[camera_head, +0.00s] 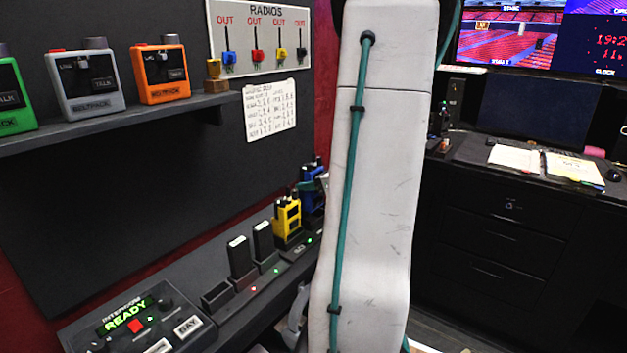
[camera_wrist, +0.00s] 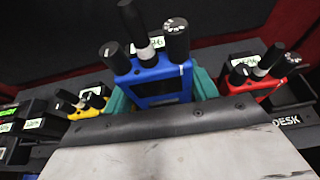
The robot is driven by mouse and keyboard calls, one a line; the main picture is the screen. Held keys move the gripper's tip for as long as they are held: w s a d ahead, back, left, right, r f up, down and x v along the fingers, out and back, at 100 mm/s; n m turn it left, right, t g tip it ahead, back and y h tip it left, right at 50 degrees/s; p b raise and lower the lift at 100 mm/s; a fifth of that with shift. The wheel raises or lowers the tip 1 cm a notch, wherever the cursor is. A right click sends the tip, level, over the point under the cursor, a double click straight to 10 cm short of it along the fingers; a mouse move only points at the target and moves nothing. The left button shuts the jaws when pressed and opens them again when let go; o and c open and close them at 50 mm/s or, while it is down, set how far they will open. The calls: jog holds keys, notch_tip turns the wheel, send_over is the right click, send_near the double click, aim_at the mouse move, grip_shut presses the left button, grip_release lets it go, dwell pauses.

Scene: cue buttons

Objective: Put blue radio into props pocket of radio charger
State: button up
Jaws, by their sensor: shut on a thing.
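The blue radio (camera_wrist: 160,88) is upright between the teal fingers of my gripper (camera_wrist: 163,92) in the wrist view, with its black antenna and knobs toward the top. My gripper is shut on it. In the head view the blue radio (camera_head: 311,190) shows just left of my arm, behind the yellow radio, partly hidden. The radio charger (camera_head: 232,318) runs along the wall-side desk. A white label (camera_wrist: 150,44) stands behind the blue radio, partly covered and not fully readable. The radio's lower end is hidden, so I cannot tell whether it sits in a pocket.
The yellow radio (camera_wrist: 92,104) is left of the blue one and a red radio (camera_wrist: 262,82) is right, both close. Two black battery packs (camera_head: 240,257) stand in the charger, beside an empty pocket (camera_head: 217,296). A shelf (camera_head: 120,116) with beltpacks hangs above.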

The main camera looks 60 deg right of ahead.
aim_at(318, 198)
jog(key=shift+f, duration=2.5)
jog(key=shift+f, duration=0.15)
jog(key=o, duration=1.2)
jog(key=shift+c, duration=0.2)
jog(key=shift+s, duration=0.1)
jog(key=v, duration=0.7)
jog(key=shift+s, duration=0.3)
